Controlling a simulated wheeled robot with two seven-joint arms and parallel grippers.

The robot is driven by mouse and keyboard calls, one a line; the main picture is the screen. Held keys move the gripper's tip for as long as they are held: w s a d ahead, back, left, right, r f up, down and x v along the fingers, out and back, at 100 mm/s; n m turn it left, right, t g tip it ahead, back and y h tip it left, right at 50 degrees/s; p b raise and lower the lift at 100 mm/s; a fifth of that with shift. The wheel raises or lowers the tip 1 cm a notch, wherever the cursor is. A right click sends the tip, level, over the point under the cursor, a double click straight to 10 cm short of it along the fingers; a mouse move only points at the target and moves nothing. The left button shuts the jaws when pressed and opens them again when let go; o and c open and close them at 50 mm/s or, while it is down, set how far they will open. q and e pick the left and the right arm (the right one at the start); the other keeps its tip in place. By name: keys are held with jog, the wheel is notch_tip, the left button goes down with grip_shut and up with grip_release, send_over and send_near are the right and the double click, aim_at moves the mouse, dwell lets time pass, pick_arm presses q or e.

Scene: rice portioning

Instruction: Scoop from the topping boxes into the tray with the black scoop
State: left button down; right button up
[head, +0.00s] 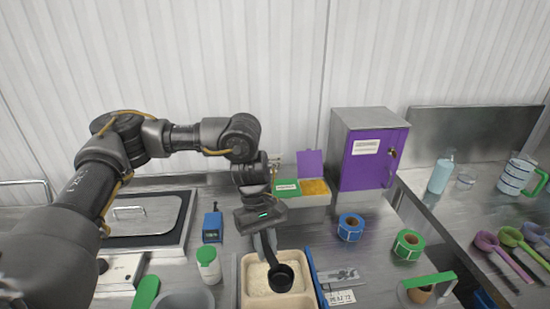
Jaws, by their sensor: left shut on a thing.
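My left gripper (265,243) points down over the beige tray (244,292) at the bottom middle. It is shut on the black scoop (281,277), whose round bowl hangs over the tray. The tray has a large section with pale, rice-like contents (258,279); the scoop hides part of it. The topping boxes (318,198) stand at the back, behind and right of the gripper. One has a green top (287,188); the other is open, with orange-yellow contents (315,187) and a raised purple lid (310,163). My right gripper is not in view.
A purple-doored cabinet (368,160) stands right of the boxes. Blue (351,226) and green (408,244) tape rolls lie right of the tray. A green-capped white bottle (208,265) and a blue device (212,225) stand left. Coloured scoops (510,237) lie far right.

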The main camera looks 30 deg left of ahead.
pick_arm(q)
jog(key=shift+a, duration=0.15)
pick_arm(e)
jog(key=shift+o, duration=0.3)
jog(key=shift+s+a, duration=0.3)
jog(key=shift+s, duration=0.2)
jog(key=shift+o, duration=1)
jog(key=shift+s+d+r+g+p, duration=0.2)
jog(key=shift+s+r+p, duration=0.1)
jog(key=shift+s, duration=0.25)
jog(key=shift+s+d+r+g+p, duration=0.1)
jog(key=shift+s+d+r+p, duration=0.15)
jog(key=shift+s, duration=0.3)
pick_arm(q)
jog(key=w+d+r+n+t+y+p, duration=0.2)
jog(key=w+r+n+p, duration=0.2)
jog(key=w+n, duration=0.5)
jog(key=w+d+r+n+t+y+p, duration=0.2)
jog(key=w+r+n+p, duration=0.2)
jog(key=n, duration=1.4)
jog(key=w+r, duration=0.3)
jog(key=w, duration=0.3)
jog(key=shift+w+r+n+t, duration=0.15)
jog(key=shift+w+n+t, duration=0.15)
jog(key=shift+t, duration=0.1)
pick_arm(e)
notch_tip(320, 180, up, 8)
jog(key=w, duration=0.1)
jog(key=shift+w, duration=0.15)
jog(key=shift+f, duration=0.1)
